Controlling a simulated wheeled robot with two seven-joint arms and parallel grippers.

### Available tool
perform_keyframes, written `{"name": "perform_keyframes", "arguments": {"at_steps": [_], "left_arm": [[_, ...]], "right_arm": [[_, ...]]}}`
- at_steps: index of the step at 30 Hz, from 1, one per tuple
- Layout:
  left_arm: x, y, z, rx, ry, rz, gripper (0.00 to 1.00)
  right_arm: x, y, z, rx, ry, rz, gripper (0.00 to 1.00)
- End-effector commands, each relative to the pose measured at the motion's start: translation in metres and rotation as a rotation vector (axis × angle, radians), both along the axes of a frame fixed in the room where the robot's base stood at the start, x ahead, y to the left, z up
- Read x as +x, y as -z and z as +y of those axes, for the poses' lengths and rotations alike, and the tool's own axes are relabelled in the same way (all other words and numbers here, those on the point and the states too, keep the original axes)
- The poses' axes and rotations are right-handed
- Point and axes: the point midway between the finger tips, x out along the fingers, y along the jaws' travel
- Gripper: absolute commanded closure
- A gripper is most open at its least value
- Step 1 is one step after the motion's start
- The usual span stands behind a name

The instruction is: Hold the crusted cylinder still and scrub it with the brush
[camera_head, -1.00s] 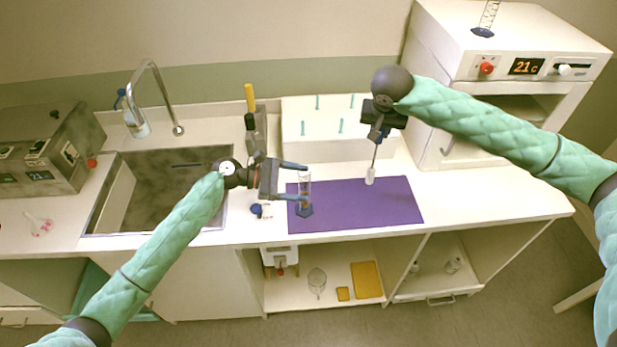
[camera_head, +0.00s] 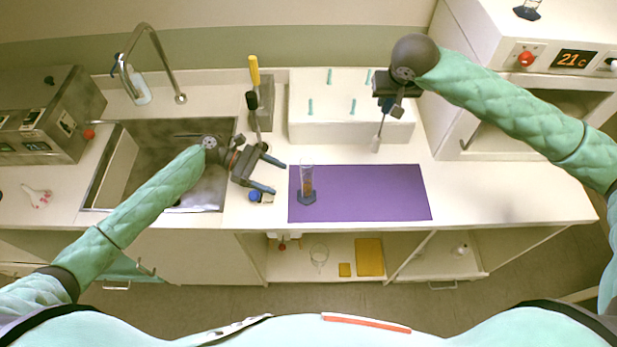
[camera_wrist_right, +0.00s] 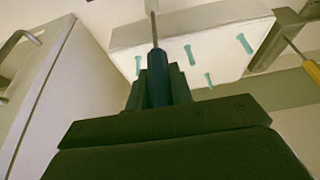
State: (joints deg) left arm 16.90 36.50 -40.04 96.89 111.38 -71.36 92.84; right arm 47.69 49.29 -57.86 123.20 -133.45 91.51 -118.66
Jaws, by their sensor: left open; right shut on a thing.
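The crusted cylinder (camera_head: 308,180) is a clear measuring cylinder with brown crust inside and a dark blue foot. It stands upright near the left end of the purple mat (camera_head: 370,195). My left gripper (camera_head: 280,177) is open and empty, just left of the cylinder, its fingers pointing toward it and apart from it. My right gripper (camera_head: 387,106) is shut on the brush's blue handle, which also shows in the right wrist view (camera_wrist_right: 158,78). The brush (camera_head: 377,144) hangs head down, its pale head beyond the mat's back edge, in front of the white pegged block.
The white block (camera_head: 345,130) with several teal pegs stands behind the mat. A sink (camera_head: 165,190) with a tap lies left. An oven-like unit (camera_head: 540,110) stands right. The mat's right part is clear.

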Motion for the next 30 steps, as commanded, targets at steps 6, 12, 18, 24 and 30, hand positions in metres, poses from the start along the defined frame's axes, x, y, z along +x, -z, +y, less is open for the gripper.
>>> {"name": "perform_keyframes", "arguments": {"at_steps": [6,12,18,24,30], "left_arm": [[-0.006,0.008,-0.020,-0.001,0.002,0.000,0.27],[-0.013,0.015,-0.042,-0.001,0.001,0.001,0.27],[-0.019,0.018,-0.063,-0.002,0.000,0.001,0.27],[-0.025,0.025,-0.080,-0.001,0.001,0.001,0.27],[-0.027,0.028,-0.087,-0.001,0.000,0.000,0.27]], "right_arm": [[0.000,0.005,0.000,0.000,0.000,0.000,1.00],[0.000,0.010,0.000,0.000,0.000,0.000,1.00],[0.000,0.005,0.000,-0.001,0.001,0.000,1.00],[0.000,0.002,0.000,-0.001,0.001,0.000,1.00],[0.000,0.001,0.000,-0.001,0.001,0.000,1.00]]}}
